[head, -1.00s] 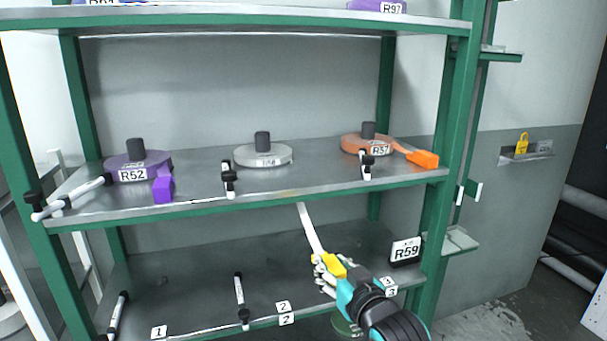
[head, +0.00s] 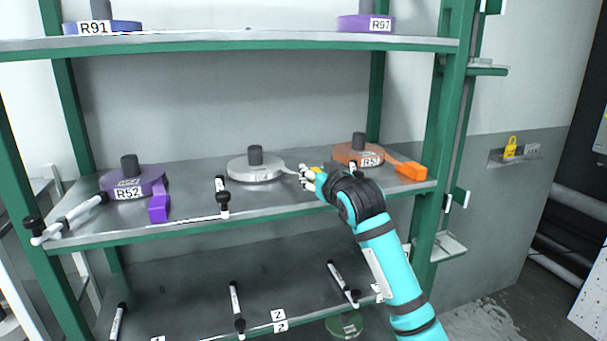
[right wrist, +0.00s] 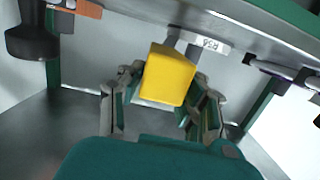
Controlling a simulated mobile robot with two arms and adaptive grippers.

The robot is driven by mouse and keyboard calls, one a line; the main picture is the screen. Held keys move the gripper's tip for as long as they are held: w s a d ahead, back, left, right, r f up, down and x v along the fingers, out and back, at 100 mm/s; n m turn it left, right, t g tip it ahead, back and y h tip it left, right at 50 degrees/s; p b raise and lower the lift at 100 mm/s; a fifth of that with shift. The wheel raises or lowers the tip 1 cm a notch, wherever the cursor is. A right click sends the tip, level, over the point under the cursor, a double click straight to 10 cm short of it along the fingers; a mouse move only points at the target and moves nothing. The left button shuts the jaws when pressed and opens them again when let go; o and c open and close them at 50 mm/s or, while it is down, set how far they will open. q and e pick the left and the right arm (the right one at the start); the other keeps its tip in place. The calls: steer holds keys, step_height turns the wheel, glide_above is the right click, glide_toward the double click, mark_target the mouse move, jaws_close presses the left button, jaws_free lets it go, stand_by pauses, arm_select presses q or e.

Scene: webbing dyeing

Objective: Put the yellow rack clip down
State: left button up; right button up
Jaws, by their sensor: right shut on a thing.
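The yellow rack clip (right wrist: 168,75) is between the fingers of my right gripper in the right wrist view. In the head view only a sliver of the clip (head: 317,169) shows. My right gripper (head: 306,176) is shut on it, at the middle shelf (head: 280,205), between the white roll (head: 256,173) and the orange roll (head: 345,155). A short white strip (head: 287,168) runs from the white roll toward the gripper. I cannot tell whether the clip touches the shelf. My left gripper is not in view.
A purple roll (head: 125,185) with a purple clip (head: 159,209) stands at the left of the middle shelf. An orange clip (head: 411,171) lies at its right. The upper shelf (head: 240,42) is overhead.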

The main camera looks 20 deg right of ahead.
steer(key=w, duration=0.1)
steer(key=w+a+p, duration=0.1)
steer(key=w, duration=0.2)
steer(key=shift+w+a, duration=0.15)
steer(key=shift+a, duration=0.15)
steer(key=shift+w+f, duration=0.15)
steer(key=shift+f, duration=0.05)
step_height(320, 180, down, 3)
steer(key=shift+p, duration=1.25)
steer(key=shift+f, duration=0.2)
steer(key=shift+f, duration=0.1)
steer(key=o, duration=1.2)
steer(key=shift+c, duration=0.2)
